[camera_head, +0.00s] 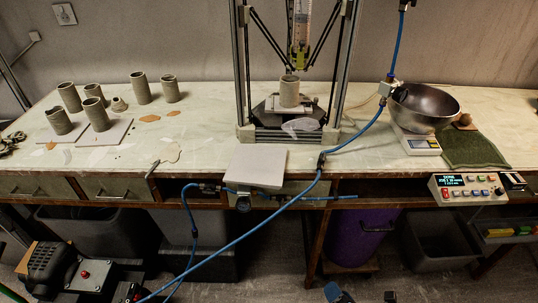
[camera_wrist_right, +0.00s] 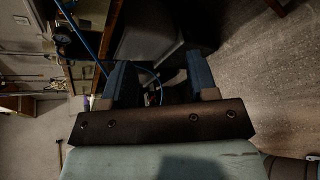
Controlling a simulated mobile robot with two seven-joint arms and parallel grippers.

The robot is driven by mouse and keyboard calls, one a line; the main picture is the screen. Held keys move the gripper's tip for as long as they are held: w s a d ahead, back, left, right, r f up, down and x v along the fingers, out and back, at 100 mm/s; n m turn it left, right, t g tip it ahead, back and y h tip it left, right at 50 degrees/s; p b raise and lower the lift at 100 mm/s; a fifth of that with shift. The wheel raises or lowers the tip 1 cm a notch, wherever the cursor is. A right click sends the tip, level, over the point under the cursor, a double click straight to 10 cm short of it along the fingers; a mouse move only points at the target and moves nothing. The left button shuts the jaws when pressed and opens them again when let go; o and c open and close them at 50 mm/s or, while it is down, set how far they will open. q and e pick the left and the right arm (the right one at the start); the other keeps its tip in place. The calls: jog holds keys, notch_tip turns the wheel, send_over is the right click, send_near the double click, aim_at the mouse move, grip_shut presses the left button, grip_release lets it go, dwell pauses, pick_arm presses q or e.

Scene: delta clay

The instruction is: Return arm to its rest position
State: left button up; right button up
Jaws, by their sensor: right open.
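My right gripper (camera_wrist_right: 158,65) is open in the right wrist view, with its two blue-grey fingers wide apart. Nothing is held between them; a dark, blurred background and a stretch of blue hose show through the gap. In the head view only part of my right gripper (camera_head: 345,293) shows, low at the bottom edge, in front of the bench and below its top. My left gripper is not in view in either picture.
The bench (camera_head: 380,155) carries clay cylinders (camera_head: 140,88) at left, a delta printer (camera_head: 290,110) and a metal bowl (camera_head: 424,106) on a scale. A blue hose (camera_head: 270,240) droops across the front. A grey bin (camera_head: 438,245) and purple bin (camera_head: 362,235) stand below. Floor shows in front.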

jog(key=s+d+m+g+h, duration=0.15)
jog(key=s+d+m, duration=0.25)
jog(key=d+m, duration=0.45)
jog(key=s+d+m+g+y, duration=0.1)
jog(key=s+d+m+g, duration=0.4)
jog(key=m, duration=0.7)
jog(key=w+a+m+t, duration=0.2)
jog(key=a+m+t, duration=0.3)
jog(key=a, duration=0.7)
pick_arm(q)
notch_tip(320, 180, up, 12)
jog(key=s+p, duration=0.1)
jog(key=p, duration=1.3)
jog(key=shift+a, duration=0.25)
pick_arm(e)
notch_tip(320, 180, up, 13)
jog(key=shift+s+d+g, duration=0.3)
jog(key=shift+d+g, duration=0.05)
jog(key=shift+g, duration=0.1)
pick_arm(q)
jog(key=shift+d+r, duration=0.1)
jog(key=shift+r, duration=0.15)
